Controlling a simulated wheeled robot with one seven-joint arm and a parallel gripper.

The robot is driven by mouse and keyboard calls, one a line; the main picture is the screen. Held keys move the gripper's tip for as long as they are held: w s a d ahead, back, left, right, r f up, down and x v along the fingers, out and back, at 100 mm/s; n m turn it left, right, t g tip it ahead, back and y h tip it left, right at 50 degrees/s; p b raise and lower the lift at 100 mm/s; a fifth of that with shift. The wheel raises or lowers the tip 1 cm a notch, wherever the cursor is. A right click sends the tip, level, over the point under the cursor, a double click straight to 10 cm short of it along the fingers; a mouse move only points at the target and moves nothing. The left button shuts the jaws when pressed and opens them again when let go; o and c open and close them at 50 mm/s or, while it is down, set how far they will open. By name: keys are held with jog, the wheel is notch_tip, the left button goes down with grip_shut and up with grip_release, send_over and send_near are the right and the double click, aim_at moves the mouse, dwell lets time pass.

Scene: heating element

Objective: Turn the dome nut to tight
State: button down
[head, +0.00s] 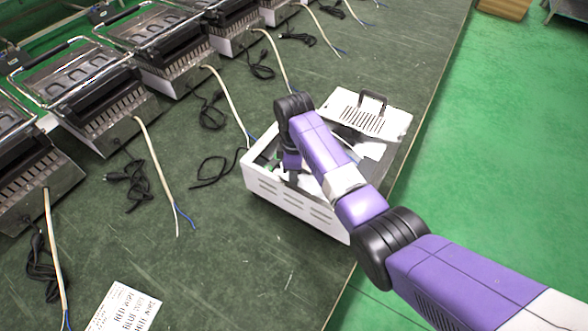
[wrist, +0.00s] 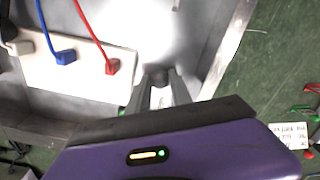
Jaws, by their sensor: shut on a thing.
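In the wrist view my gripper (wrist: 160,82) points down inside the metal housing. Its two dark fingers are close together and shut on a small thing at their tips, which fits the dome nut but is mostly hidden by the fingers. In the head view my gripper (head: 291,178) reaches into the open white housing (head: 290,205), and the nut is hidden there. In the wrist view a white block (wrist: 85,82) with a blue connector (wrist: 66,57) and a red connector (wrist: 112,66) lies left of the fingers.
A white slotted panel with a black handle (head: 365,117) is at the housing's far side. Several grill presses (head: 100,100) with cables line the dark green bench (head: 215,250). A printed label sheet (head: 125,308) lies at the front. The bench edge is close on the right.

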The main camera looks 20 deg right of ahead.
jog(key=m+p, duration=0.1)
jog(key=m, duration=0.2)
jog(key=shift+r+m, duration=0.15)
jog(key=shift+m, duration=0.15)
jog(key=m+p, duration=0.1)
jog(key=m, duration=0.2)
jog(key=shift+m, duration=0.3)
jog(key=m+p, duration=0.1)
jog(key=m, duration=0.2)
jog(key=shift+m, duration=0.4)
jog(key=m, duration=0.4)
jog(key=shift+p, duration=0.3)
jog(key=m, duration=0.7)
jog(key=shift+m, duration=0.4)
jog(key=m, duration=0.3)
jog(key=shift+m, duration=1.9)
